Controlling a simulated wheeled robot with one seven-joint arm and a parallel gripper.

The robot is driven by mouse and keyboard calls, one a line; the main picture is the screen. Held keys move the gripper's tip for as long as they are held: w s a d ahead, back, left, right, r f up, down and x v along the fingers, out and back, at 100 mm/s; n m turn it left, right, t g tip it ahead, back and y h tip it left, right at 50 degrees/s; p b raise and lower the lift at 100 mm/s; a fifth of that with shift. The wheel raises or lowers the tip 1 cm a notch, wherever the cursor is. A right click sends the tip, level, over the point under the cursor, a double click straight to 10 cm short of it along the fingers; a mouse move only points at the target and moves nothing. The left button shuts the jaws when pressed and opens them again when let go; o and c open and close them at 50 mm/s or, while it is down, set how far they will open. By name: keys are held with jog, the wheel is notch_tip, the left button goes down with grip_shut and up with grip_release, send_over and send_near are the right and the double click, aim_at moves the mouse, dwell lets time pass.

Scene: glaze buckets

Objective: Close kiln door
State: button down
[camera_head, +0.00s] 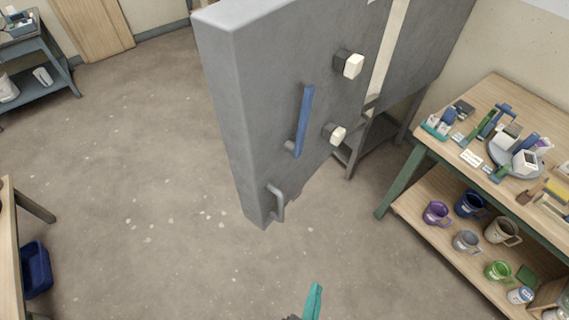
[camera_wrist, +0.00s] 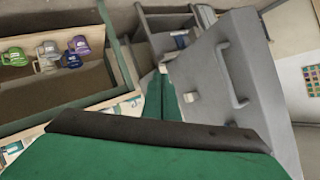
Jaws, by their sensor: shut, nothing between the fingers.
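The kiln door (camera_head: 265,100) is a thick grey slab standing swung out from the grey kiln body (camera_head: 425,55), with a gap between them in the head view. It carries a long blue handle (camera_head: 303,122), a small grey pull handle (camera_head: 278,203) near its lower edge, and white-tipped knobs (camera_head: 352,66). The door also fills the right of the wrist view (camera_wrist: 265,100), with a grey handle (camera_wrist: 232,75). My gripper (camera_head: 314,301) shows as a teal tip at the bottom of the head view, apart from the door. Its green fingers (camera_wrist: 163,97) are shut and empty.
A wooden workbench (camera_head: 497,90) with tools stands at the right; mugs stand on its lower shelf (camera_head: 420,203). A table edge (camera_head: 12,240) and a blue bin (camera_head: 36,268) are at the lower left. The floor (camera_head: 150,190) left of the door is clear.

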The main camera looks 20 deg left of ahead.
jog(key=w+f+m+y, duration=0.1)
jog(key=w+m, duration=0.1)
jog(key=w, duration=0.4)
jog(key=n+g+y, duration=0.4)
jog(key=g+y, duration=0.3)
jog(key=y, duration=0.9)
send_near(270, 158)
jog(key=x, duration=0.6)
jog(key=shift+w+a+f, duration=0.1)
jog(key=shift+a, duration=0.05)
